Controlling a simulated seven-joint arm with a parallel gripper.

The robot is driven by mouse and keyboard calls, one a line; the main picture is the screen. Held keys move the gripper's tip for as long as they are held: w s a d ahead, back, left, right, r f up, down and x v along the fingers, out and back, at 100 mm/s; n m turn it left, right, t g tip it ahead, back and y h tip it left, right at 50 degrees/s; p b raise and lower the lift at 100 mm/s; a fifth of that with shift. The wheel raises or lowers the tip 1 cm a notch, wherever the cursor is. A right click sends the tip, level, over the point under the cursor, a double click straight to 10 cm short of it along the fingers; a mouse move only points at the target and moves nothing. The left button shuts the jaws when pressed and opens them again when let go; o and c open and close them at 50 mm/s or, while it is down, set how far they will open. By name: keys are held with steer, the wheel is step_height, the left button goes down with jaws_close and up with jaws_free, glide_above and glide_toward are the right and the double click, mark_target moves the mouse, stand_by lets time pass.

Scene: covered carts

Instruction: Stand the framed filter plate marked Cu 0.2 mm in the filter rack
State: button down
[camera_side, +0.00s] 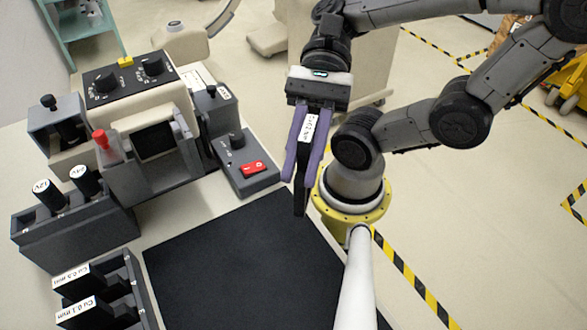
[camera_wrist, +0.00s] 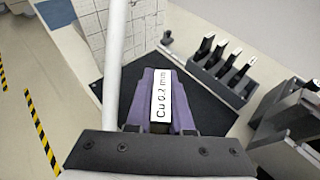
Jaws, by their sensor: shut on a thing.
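The filter plate marked Cu 0.2 mm is a thin dark plate (camera_side: 300,203) with a white label; the label reads clearly in the wrist view (camera_wrist: 161,95). My gripper (camera_side: 305,155) is shut on it, with purple fingers on either side of the label. The plate hangs upright, pointing down, in the air above the back right edge of the black mat. The dark filter rack (camera_side: 137,287) is at the lower left of the side view, apart from the plate, and partly cut off. It holds upright plates marked Cu 0.5 mm (camera_side: 77,283) and Cu 0.1 mm (camera_side: 84,313).
The black mat (camera_side: 240,265) is bare. A grey switch box with a red rocker (camera_side: 253,168) stands left of the plate. A holder with 12V and 24V parts (camera_side: 60,238) stands behind the rack. A white pole (camera_side: 358,285) rises at the mat's right side.

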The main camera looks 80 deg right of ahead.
steer(key=shift+s+d+r, duration=0.15)
steer(key=shift+d+r, duration=0.1)
steer(key=shift+d, duration=0.1)
steer(key=shift+w+r, duration=0.1)
steer(key=shift+w, duration=0.25)
steer(key=w+a+r+m+t, duration=0.1)
steer(key=w+a+m+t, duration=0.1)
steer(key=w+a, duration=0.5)
steer(key=w+a+m+t+h, duration=0.1)
steer(key=w+a+m+t, duration=0.15)
steer(key=w, duration=0.85)
steer(key=w+a+r+m+t, duration=0.15)
steer(key=w+a, duration=0.35)
steer(key=w, duration=0.5)
steer(key=w+a+f+m+t+h, duration=0.1)
steer(key=f, duration=0.6)
steer(key=w+a+f+m+t+h, duration=0.1)
steer(key=w+a+f+m+t, duration=0.1)
steer(key=f, duration=0.6)
steer(key=shift+t+h, duration=0.3)
steer(key=shift+h, duration=0.1)
